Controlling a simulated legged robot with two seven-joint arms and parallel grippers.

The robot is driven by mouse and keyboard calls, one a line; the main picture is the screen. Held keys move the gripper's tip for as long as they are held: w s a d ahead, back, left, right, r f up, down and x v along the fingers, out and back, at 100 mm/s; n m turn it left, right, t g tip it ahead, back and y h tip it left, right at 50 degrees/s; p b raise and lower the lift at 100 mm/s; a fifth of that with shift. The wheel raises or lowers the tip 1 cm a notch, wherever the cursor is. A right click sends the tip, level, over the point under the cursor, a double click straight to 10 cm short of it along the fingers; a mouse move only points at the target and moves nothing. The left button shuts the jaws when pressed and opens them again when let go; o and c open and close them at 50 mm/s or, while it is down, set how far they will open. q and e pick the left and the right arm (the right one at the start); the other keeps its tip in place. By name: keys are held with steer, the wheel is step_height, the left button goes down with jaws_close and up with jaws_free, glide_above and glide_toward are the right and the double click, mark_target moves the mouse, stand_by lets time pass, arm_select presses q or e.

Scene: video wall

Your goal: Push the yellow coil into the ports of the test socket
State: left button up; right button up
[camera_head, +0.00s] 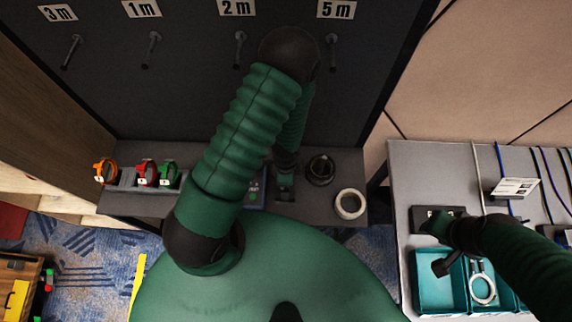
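I cannot make out a clearly yellow coil; an orange coil (105,172), a red coil (147,172) and a green coil (168,174) stand in a rack at the left of the grey shelf. My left gripper (285,190) points down over the middle of the shelf, beside a small dark device (254,192) with a lit face, partly hidden by my arm. Whether that device is the test socket is unclear. My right gripper (437,226) is over a black box with a small white display (424,213) on the right table. The fingers of both are too small to read.
A cream ring (350,204) and a black round knob (321,169) are on the shelf, right of my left gripper. Teal trays (437,306), one with a white ring (482,289), stand on the right table. Cables run along its back. Pegs labelled by length stick out of the dark wall.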

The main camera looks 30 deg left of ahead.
arm_select(q)
steer(key=shift+f, duration=0.15)
steer(key=shift+f+b, duration=0.3)
stand_by(0.5)
steer(key=o, duration=1.3)
step_height(320, 180, up, 17)
steer(key=shift+a+f+p, duration=0.1)
steer(key=shift+f+p, duration=0.05)
steer(key=shift+p, duration=0.7)
steer(key=shift+w, duration=0.1)
